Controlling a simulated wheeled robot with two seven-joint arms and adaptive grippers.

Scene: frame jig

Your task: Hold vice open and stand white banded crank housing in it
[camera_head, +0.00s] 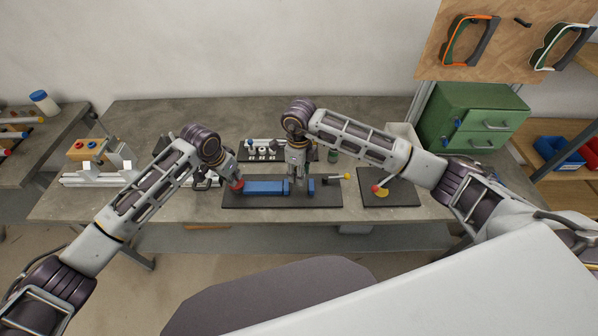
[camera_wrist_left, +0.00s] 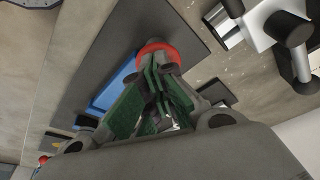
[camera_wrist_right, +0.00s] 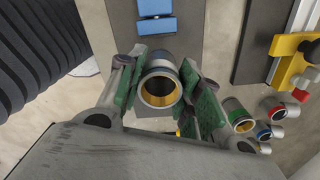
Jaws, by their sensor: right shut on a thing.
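The blue vice (camera_head: 265,187) lies on a dark base plate, with a smaller blue block (camera_head: 311,186) at its right end. My left gripper (camera_head: 235,183) is at the vice's red round knob (camera_wrist_left: 158,47). Its fingers are close together there, but their grip is unclear. My right gripper (camera_head: 298,184) points down at the gap between the blue parts. It is shut on a crank housing (camera_wrist_right: 160,88), a short grey tube with a yellow-gold bore and pale rim. Whether the housing touches the vice is hidden.
A second dark plate (camera_head: 402,200) bears a yellow-and-red fixture (camera_head: 380,190). A rack (camera_head: 263,153) stands behind the vice. The front right tabletop is clear.

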